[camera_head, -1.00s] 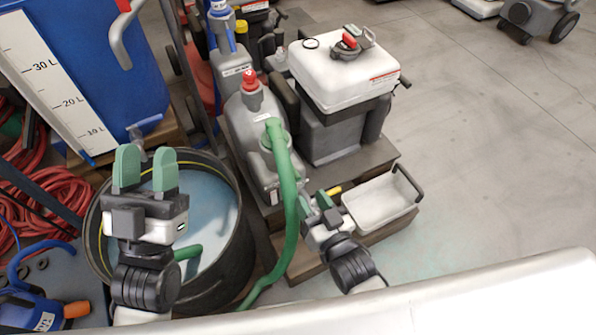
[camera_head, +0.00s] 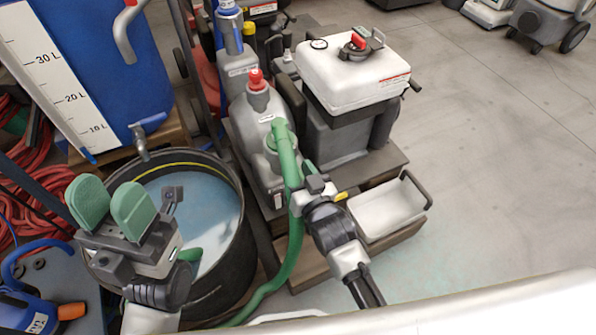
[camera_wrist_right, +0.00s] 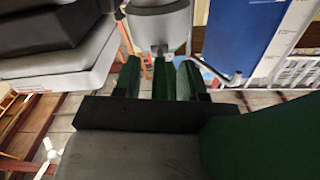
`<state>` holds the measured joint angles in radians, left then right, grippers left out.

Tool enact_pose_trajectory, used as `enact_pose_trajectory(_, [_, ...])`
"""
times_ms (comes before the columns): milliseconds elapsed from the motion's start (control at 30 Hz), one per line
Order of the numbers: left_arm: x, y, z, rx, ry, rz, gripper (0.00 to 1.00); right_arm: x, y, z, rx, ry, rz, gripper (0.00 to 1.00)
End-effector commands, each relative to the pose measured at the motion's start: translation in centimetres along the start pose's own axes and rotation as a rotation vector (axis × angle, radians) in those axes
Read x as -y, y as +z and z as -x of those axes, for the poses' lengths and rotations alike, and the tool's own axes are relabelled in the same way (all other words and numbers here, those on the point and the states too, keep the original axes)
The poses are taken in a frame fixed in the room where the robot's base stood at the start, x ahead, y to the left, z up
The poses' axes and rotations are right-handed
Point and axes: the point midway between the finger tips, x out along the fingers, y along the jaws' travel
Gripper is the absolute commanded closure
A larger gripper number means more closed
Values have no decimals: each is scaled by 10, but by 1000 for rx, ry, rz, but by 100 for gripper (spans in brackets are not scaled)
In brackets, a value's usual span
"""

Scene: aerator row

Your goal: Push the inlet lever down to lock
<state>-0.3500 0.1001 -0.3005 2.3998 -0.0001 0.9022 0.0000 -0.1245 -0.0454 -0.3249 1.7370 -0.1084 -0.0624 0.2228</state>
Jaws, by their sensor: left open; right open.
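A machine with a white top (camera_head: 355,80) stands on a dark step, with a red lever or knob (camera_head: 359,41) beside a grey lever (camera_head: 376,39). I cannot tell which part is the inlet lever. My right gripper (camera_head: 312,180) is beside the green hose (camera_head: 287,155), in front of the grey canister (camera_head: 258,135); its fingers are mostly hidden. In the right wrist view its green fingers (camera_wrist_right: 160,80) are apart, with another green strip, perhaps the hose, showing between them. My left gripper (camera_head: 110,203) is open and empty over the black tub's near side.
The black tub (camera_head: 240,245) holds pale liquid. A blue tank (camera_head: 110,60) with a tap stands behind it. A white tray (camera_head: 388,210) with a dark handle is right of my right gripper. Red hoses (camera_head: 30,180) lie at left. The floor at right (camera_head: 500,170) is clear.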

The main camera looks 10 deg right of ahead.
Motion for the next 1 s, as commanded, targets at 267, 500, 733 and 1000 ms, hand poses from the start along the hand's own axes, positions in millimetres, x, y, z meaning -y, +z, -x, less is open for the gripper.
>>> enact_pose_trajectory(267, [0,0,0,2,0,0,57,0,0,0,0,0,0,94])
enact_pose_trajectory(500, [0,0,0,2,0,0,57,0,0,0,0,0,1,100])
enact_pose_trajectory(733, [0,2,7,3,0,0,57,-1,4,0,-28,-5,1,100])
enact_pose_trajectory(1000, [0,8,36,7,-1,0,57,-4,17,-1,-174,-34,0,100])
